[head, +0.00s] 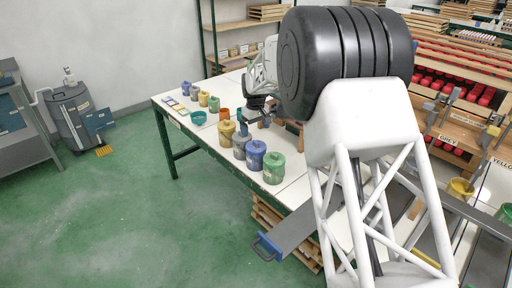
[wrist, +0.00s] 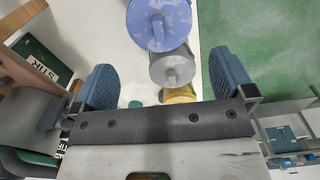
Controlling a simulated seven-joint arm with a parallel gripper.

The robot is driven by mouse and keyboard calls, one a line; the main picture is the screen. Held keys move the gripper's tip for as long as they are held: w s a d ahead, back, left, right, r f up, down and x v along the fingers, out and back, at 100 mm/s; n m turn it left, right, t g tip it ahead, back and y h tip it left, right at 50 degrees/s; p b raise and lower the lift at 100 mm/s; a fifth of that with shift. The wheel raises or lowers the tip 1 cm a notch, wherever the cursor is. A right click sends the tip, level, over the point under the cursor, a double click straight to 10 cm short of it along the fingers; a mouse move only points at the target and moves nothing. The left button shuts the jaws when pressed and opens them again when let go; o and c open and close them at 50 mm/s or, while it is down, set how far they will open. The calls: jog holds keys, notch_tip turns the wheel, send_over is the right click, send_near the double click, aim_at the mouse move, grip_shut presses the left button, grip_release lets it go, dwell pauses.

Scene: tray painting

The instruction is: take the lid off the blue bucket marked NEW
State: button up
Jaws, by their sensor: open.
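A blue bucket (head: 255,157) with a lid stands in the row on the table, between a grey bucket and a green one. My gripper (head: 253,118) is above the table near the far end of the bucket row. In the wrist view its blue fingers (wrist: 162,72) are wide apart with nothing between them gripped. The grey lid (wrist: 172,68) appears between the fingers, and the blue lid lies beyond their tips.
A grey bucket (head: 241,145), a yellow bucket (head: 226,133) and a green bucket (head: 273,169) stand close beside the blue one. Several small cans and a teal bowl (head: 198,118) are farther along the table. A STIR sign (wrist: 45,68) is at left. My arm hides much of the table.

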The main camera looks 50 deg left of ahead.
aim_at(256, 142)
jog(key=shift+f, duration=1.15)
jog(key=shift+d+f, duration=0.15)
jog(key=shift+f, duration=2.5)
jog(key=c, duration=0.6)
